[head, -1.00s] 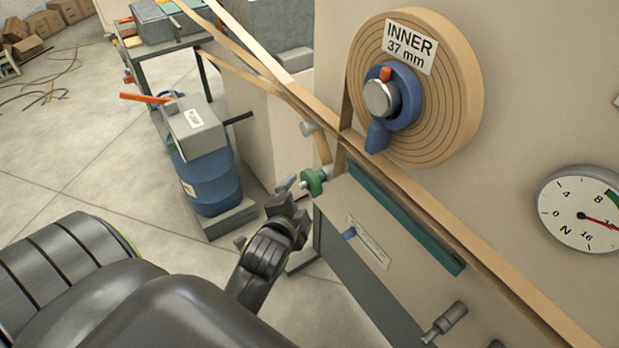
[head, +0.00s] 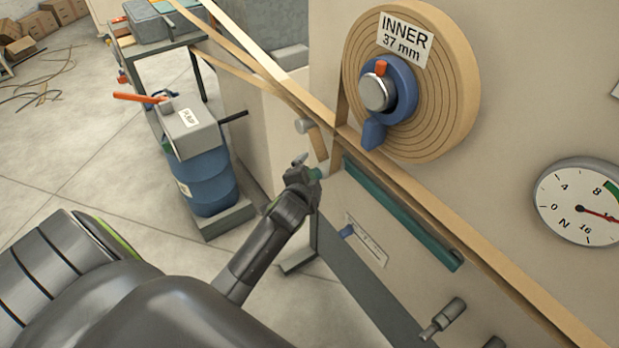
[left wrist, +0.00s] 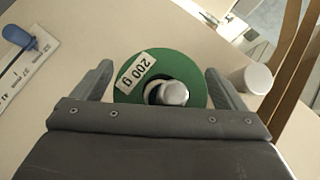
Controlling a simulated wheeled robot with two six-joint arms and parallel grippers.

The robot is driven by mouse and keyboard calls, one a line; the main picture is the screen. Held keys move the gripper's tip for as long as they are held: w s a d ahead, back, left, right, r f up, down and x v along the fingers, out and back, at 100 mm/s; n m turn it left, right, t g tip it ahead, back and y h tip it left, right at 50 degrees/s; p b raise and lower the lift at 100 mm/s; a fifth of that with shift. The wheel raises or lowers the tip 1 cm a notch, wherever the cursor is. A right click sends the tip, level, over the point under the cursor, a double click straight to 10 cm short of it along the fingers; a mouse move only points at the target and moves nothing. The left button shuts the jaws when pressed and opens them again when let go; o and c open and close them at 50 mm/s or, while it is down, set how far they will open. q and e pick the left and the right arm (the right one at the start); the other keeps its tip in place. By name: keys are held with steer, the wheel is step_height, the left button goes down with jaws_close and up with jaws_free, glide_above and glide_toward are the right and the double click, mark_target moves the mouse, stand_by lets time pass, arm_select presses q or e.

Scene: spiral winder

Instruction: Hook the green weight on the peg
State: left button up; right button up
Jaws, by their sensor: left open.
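The green weight (left wrist: 190,72) is a ring-shaped disc with a "200 g" label in the left wrist view. A silver round-ended pin (left wrist: 174,93) shows through its hole. My left gripper (left wrist: 166,88) is open, with one finger on each side of the weight. In the head view my left gripper (head: 306,172) is at the upper left corner of the machine panel and mostly hides the weight. A pale stub peg (head: 304,126) sticks out above it; it also shows right of the weight in the left wrist view (left wrist: 257,79). My right gripper is not in view.
A tan strip (head: 400,185) runs diagonally along the panel close to my left gripper. The tape roll (head: 440,95) with a blue lever is up right, a dial (head: 583,203) at far right.

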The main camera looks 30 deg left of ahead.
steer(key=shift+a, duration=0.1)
arm_select(q)
steer(key=shift+c, duration=1.4)
steer(key=c, duration=1.5)
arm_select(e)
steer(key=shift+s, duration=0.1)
arm_select(q)
steer(key=shift+s, duration=0.1)
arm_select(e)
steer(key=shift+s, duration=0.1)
